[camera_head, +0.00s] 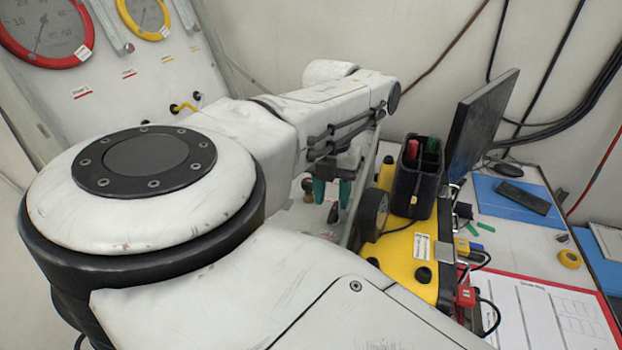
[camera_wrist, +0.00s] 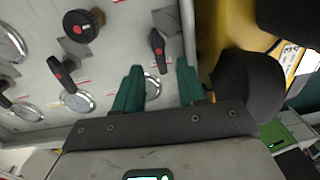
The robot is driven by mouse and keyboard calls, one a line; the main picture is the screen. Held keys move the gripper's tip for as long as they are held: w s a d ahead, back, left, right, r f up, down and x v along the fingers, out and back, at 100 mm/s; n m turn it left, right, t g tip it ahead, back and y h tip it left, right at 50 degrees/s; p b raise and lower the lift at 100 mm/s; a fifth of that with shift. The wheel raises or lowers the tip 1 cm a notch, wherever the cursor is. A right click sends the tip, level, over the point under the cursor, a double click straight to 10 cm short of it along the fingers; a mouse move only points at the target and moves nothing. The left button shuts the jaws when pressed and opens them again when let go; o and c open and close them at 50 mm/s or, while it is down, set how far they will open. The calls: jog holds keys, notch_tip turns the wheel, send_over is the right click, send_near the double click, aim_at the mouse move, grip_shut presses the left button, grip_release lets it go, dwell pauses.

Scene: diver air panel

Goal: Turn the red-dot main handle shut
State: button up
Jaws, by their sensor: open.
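In the wrist view my gripper (camera_wrist: 160,85) has its two teal fingers apart, with nothing held between them. A black lever handle with a red dot (camera_wrist: 158,46) stands on the pale panel just beyond the fingertips, lined up with the gap. A round black knob with a red dot (camera_wrist: 83,26) is to its left, and another red-dot black handle (camera_wrist: 60,74) is lower left. I cannot read which label marks the main one. In the head view my gripper (camera_head: 332,191) is partly hidden by my arm, and a dark handle with red (camera_head: 333,212) shows just below the fingers.
A yellow case (camera_head: 402,250) with a black caddy (camera_head: 416,178) stands close to the right of the gripper. A dark monitor (camera_head: 482,122) and a desk are farther right. A wall panel with a red-rimmed gauge (camera_head: 45,30) and a yellow lever (camera_head: 184,107) is at left.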

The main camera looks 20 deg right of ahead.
aim_at(332, 212)
jog(key=shift+f, duration=1.5)
grip_shut()
